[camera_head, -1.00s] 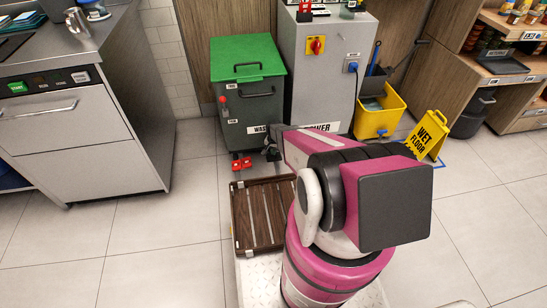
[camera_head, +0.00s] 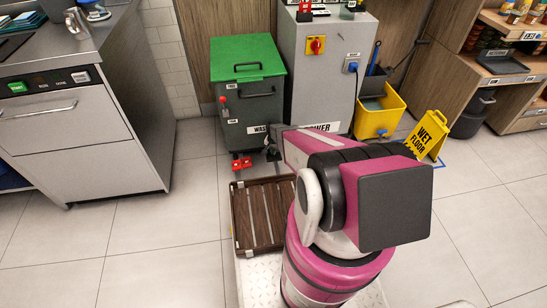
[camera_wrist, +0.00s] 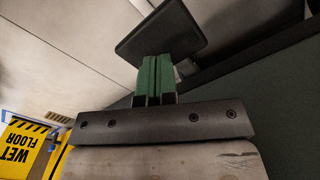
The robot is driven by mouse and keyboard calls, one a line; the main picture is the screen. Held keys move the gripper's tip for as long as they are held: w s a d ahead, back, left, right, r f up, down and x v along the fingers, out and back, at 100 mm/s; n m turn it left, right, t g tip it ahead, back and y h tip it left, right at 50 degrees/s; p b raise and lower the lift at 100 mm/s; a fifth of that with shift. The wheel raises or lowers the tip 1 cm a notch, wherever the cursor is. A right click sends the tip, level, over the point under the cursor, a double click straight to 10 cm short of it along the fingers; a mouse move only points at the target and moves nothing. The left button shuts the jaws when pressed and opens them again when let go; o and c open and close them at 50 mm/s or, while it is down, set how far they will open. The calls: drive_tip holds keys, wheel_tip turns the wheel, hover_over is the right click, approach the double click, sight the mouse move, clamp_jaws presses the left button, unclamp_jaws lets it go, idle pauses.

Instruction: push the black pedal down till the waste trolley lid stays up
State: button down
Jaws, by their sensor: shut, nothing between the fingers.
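The waste trolley (camera_head: 249,108) is a dark grey-green bin at the back, with its green lid (camera_head: 247,57) lying down on top. In the wrist view, a flat black plate that looks like the pedal (camera_wrist: 160,30) is right at the tips of my green fingers. My gripper (camera_wrist: 155,62) is shut and empty. I cannot tell whether the fingertips press on the pedal or just overlap it in the picture. In the head view, my gripper (camera_head: 272,150) is low at the trolley's front right, partly hidden by my arm; the pedal is not clear there.
Red foot parts (camera_head: 241,163) show at the trolley's lower front. A grey cabinet (camera_head: 322,70) stands close on its right, then a yellow bucket (camera_head: 378,115) and a wet-floor sign (camera_head: 429,135). A steel dishwasher unit (camera_head: 80,125) is on the left.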

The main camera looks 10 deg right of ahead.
sight(274, 157)
drive_tip(key=shift+f, duration=0.2)
drive_tip(key=shift+w+f, duration=0.1)
drive_tip(key=shift+f, duration=2.4)
drive_tip(key=shift+r, duration=4.1)
